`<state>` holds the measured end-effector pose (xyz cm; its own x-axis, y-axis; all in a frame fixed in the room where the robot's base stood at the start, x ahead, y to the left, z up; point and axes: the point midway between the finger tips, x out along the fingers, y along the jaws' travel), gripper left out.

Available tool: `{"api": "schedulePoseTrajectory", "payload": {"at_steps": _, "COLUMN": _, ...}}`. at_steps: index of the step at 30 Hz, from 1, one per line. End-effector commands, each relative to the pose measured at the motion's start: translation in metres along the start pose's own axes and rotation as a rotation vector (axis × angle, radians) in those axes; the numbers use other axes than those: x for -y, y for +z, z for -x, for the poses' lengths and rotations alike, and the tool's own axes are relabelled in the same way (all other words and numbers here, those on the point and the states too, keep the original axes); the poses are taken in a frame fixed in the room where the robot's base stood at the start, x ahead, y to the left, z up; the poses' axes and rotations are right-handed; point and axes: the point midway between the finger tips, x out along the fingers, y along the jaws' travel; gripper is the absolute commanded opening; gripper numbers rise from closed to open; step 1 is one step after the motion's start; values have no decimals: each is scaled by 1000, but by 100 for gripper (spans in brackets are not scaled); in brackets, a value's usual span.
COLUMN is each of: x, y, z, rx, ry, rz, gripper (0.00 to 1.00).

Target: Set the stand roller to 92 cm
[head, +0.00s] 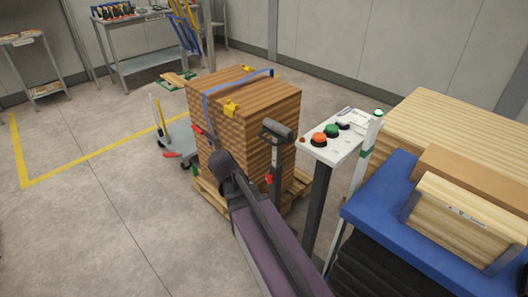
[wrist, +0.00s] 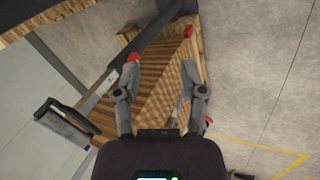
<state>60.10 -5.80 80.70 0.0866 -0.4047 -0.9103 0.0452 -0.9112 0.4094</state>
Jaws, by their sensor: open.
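The stand roller (head: 277,130) is a grey roller on top of a dark upright post, in front of the stacked wood in the head view. A red part (head: 268,180) shows low on the post. In the wrist view the roller (wrist: 66,124) lies at the left, and its post runs up to the right with a pale strip on it. My gripper (wrist: 161,62) is open, its two fingers apart over the wood stack, with the post beyond the left finger. I see nothing held. A red part shows at the left fingertip; I cannot tell what it belongs to. The height reading is not legible.
A strapped wood stack (head: 245,110) stands on a pallet (head: 298,188) close behind the roller. A control panel (head: 333,135) with coloured buttons and a blue-topped table (head: 385,220) stand to the right.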

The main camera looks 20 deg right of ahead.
Motion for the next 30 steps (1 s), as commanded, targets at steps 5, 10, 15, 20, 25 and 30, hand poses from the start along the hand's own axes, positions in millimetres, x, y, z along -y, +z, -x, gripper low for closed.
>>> {"api": "schedulePoseTrajectory", "payload": {"at_steps": 5, "x": -19, "y": -34, "z": -15, "rx": -40, "ry": 198, "rz": 40, "gripper": 54}}
{"api": "schedulePoseTrajectory", "payload": {"at_steps": 10, "x": -39, "y": -66, "z": -16, "rx": -82, "ry": 405, "rz": 86, "gripper": 54}}
{"api": "schedulePoseTrajectory", "payload": {"at_steps": 15, "x": -54, "y": -100, "z": -9, "rx": -122, "ry": 610, "rz": 138, "gripper": 54}}
{"api": "schedulePoseTrajectory", "payload": {"at_steps": 20, "x": -64, "y": -126, "z": 2, "rx": -155, "ry": 779, "rz": 183, "gripper": 54}}
{"api": "schedulePoseTrajectory", "payload": {"at_steps": 25, "x": -68, "y": -143, "z": 14, "rx": -176, "ry": 889, "rz": 214, "gripper": 54}}
{"api": "schedulePoseTrajectory", "payload": {"at_steps": 30, "x": -70, "y": -147, "z": 19, "rx": -182, "ry": 925, "rz": 224, "gripper": 54}}
